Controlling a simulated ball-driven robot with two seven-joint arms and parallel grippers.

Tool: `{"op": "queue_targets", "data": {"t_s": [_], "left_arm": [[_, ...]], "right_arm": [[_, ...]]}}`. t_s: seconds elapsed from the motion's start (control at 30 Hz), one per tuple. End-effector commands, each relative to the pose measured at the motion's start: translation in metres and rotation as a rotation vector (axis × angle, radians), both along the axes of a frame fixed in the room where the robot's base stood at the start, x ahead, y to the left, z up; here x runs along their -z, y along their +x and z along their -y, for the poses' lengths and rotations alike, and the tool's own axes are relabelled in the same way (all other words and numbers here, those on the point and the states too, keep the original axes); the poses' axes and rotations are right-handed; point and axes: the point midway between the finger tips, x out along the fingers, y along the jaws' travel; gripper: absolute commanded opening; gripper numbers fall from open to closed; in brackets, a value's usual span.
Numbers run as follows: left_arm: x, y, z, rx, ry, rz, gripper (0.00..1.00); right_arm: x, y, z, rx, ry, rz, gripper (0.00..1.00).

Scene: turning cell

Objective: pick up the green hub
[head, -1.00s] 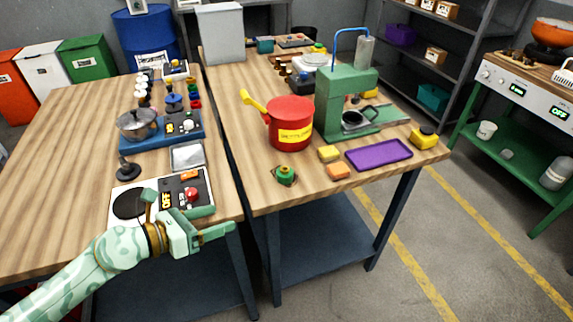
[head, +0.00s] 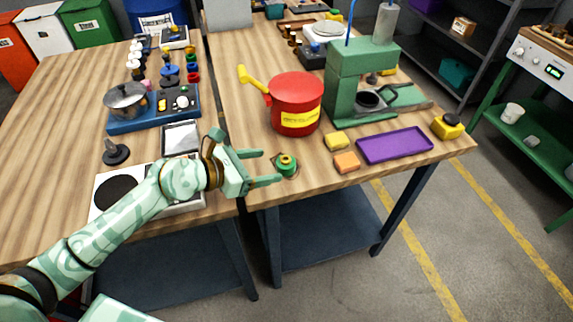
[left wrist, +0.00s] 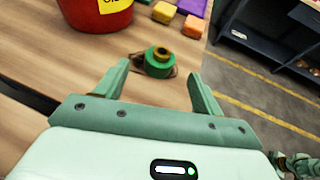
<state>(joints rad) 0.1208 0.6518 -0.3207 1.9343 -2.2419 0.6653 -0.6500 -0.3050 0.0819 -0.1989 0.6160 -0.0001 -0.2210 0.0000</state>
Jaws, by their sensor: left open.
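The green hub (head: 286,165) stands on the right-hand wooden table near its front edge. It has a round green flange and a brass-coloured top, and a dark mark or plate shows under it. It also shows in the left wrist view (left wrist: 159,61), just beyond and between the fingertips. My left gripper (head: 271,167) is open and empty, its fingers pointing at the hub from the left. In the left wrist view my left gripper (left wrist: 158,72) has one finger on each side of the hub's line, apart from it. My right gripper is not in view.
A red bucket (head: 296,100) with a yellow handle stands behind the hub. Yellow (head: 337,141) and orange (head: 346,162) blocks and a purple tray (head: 394,145) lie to its right. A green press (head: 345,85) stands behind them. A gap separates the two tables.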

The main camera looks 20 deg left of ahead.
Motion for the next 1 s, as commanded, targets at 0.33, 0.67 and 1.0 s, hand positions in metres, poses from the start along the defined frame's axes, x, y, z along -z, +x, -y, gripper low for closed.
{"op": "queue_targets", "data": {"t_s": [0.33,0.67,1.0], "left_arm": [[0.027,0.029,0.025,0.001,-0.002,0.000,0.68],[0.029,0.037,0.032,0.001,0.000,0.000,0.68],[0.028,0.037,0.032,0.000,0.000,0.001,0.11]], "right_arm": [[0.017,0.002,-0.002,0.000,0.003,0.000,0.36],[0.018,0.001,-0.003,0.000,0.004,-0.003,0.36],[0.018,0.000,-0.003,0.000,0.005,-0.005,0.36]]}}
